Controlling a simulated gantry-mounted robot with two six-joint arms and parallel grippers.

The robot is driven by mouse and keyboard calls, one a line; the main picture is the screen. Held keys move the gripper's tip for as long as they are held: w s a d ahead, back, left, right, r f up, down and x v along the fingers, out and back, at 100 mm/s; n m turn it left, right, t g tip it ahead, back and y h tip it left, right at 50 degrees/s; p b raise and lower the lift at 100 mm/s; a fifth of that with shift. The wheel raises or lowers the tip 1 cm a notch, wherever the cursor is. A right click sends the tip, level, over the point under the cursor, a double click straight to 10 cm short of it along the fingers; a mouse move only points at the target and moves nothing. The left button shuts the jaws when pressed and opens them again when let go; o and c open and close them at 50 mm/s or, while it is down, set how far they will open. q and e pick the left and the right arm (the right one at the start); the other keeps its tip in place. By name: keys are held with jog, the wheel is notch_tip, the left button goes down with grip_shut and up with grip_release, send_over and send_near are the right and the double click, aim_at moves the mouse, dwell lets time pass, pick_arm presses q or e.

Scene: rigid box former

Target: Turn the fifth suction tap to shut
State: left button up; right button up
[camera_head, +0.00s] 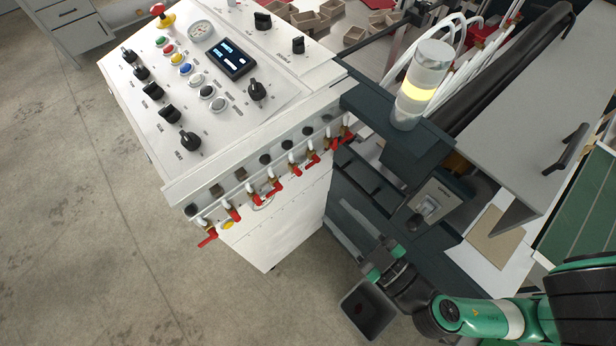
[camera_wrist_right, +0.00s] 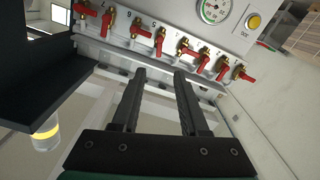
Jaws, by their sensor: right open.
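A row of several red-handled brass suction taps (camera_head: 272,187) runs along the front edge of the white control cabinet. In the right wrist view the tap row (camera_wrist_right: 190,52) crosses the top, some handles hanging along the pipes and others turned sideways. My right gripper (camera_head: 380,258) is below and right of the taps in the head view. In the wrist view its two black fingers (camera_wrist_right: 160,74) are apart and empty, pointing toward the row without touching it. My left gripper is out of view.
The white cabinet top (camera_head: 225,110) carries knobs, coloured buttons, a small screen and a gauge (camera_head: 201,31). A signal lamp (camera_head: 424,85) stands right of the taps above a dark frame. A dark bin (camera_head: 367,308) is near my right gripper. The floor at left is clear.

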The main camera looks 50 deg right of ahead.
aim_at(298, 171)
jog(key=p+x, duration=0.6)
jog(key=x, duration=0.5)
jog(key=shift+d+r, duration=0.1)
jog(key=shift+r, duration=0.1)
jog(key=shift+w+d+f, duration=0.1)
jog(key=shift+w, duration=0.25)
grip_shut()
